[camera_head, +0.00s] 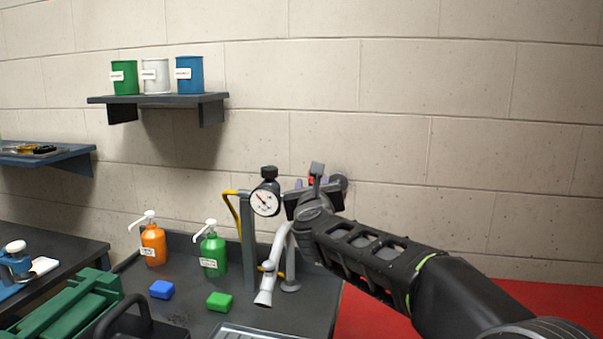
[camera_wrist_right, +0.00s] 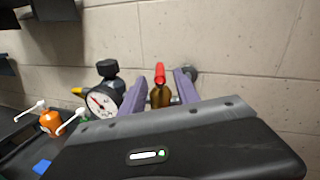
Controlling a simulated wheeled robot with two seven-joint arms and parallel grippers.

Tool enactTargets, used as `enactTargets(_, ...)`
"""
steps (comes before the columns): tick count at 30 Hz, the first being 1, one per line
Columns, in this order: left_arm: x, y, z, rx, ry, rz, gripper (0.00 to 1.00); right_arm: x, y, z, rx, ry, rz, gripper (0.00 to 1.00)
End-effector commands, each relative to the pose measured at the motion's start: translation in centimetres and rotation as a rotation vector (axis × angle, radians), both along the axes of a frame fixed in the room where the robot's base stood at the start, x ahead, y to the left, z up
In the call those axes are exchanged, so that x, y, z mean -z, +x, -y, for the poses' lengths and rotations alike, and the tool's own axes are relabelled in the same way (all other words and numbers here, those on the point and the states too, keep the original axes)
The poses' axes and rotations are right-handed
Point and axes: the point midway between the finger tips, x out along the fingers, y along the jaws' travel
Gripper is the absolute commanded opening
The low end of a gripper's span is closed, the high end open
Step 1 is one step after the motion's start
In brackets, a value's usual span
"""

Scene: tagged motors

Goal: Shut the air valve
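The air valve (camera_wrist_right: 160,94) has a brass body and a red lever (camera_wrist_right: 160,73), seen nearly end-on and standing up in the right wrist view. In the head view only a bit of red lever (camera_head: 311,181) shows; my gripper hides the rest. My right gripper (camera_wrist_right: 160,77) is open, with one purple finger on each side of the valve and gaps between. It also shows in the head view (camera_head: 314,183) at the pipe. I cannot tell whether a finger touches the lever. A round pressure gauge (camera_head: 265,201) with a black cap sits left of the valve. My left gripper is not in view.
A grey post (camera_head: 247,240) with a yellow hose (camera_head: 232,206) and a pale faucet (camera_head: 270,270) stand near my right forearm. Orange (camera_head: 153,246) and green (camera_head: 213,255) pump bottles are left. The block wall (camera_head: 420,120) is close behind; a red surface (camera_head: 375,315) lies below.

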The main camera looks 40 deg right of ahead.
Motion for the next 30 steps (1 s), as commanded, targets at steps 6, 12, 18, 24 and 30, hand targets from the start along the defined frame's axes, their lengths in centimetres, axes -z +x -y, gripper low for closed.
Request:
enactTargets(6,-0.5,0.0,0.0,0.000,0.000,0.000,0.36,-0.1,1.0,0.7,-0.001,0.001,-0.001,0.38)
enactTargets(12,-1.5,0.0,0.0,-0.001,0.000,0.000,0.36,-0.2,3.4,2.5,-0.001,0.002,-0.001,0.38)
enactTargets(18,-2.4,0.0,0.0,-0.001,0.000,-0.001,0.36,-0.2,5.6,4.1,-0.001,0.001,-0.001,0.38)
enactTargets(24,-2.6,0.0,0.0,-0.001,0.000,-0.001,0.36,-0.1,6.3,4.7,0.000,-0.001,0.001,0.38)
enactTargets(30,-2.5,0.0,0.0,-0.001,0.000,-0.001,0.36,0.0,6.3,4.6,-0.001,0.000,0.001,0.37)
